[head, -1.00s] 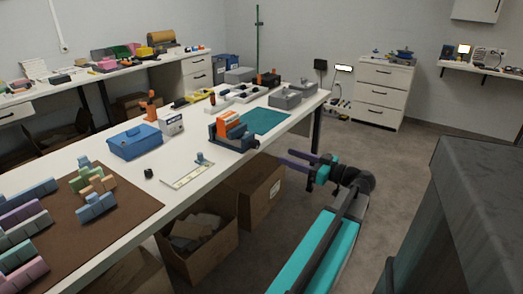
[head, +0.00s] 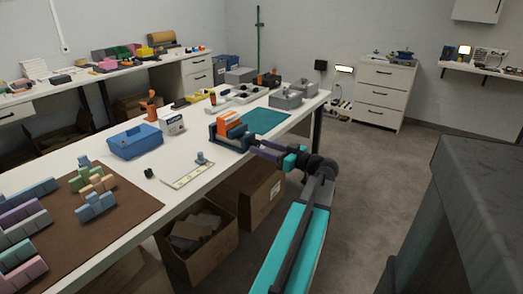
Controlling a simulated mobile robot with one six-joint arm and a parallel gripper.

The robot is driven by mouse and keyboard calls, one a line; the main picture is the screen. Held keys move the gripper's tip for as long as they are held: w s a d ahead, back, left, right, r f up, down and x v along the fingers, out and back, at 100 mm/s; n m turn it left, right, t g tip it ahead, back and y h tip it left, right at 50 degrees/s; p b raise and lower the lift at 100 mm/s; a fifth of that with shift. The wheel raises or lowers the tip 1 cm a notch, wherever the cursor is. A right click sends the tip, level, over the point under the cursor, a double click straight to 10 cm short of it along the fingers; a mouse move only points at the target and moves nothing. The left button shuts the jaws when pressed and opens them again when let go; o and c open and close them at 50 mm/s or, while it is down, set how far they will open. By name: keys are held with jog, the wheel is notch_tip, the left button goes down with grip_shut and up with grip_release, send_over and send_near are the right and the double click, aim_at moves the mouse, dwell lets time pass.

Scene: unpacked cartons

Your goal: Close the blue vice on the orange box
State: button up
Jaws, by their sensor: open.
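The blue vice (head: 218,136) stands on the white table near its front edge, to the right of the blue bin. The orange box (head: 229,123) sits upright in the vice, rising above its jaws. Whether the vice jaws touch the box is too small to tell. My gripper (head: 259,147) is just right of the vice at the table edge, its purple fingers pointing left toward the vice's right end. It is open, with nothing visible between the fingers. It is too small to tell whether a finger touches the vice.
A teal mat (head: 268,120) lies behind the vice. Grey bins (head: 285,99) are at the back. Open cartons (head: 199,238) stand under the table.

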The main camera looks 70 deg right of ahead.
jog(key=shift+w+d, duration=0.1)
jog(key=shift+w, duration=0.15)
jog(key=shift+c, duration=0.4)
jog(key=c, duration=1)
jog(key=shift+o, duration=0.3)
jog(key=shift+a+f, duration=0.1)
jog(key=shift+a, duration=0.3)
jog(key=shift+d, duration=0.25)
jog(key=shift+m, duration=0.3)
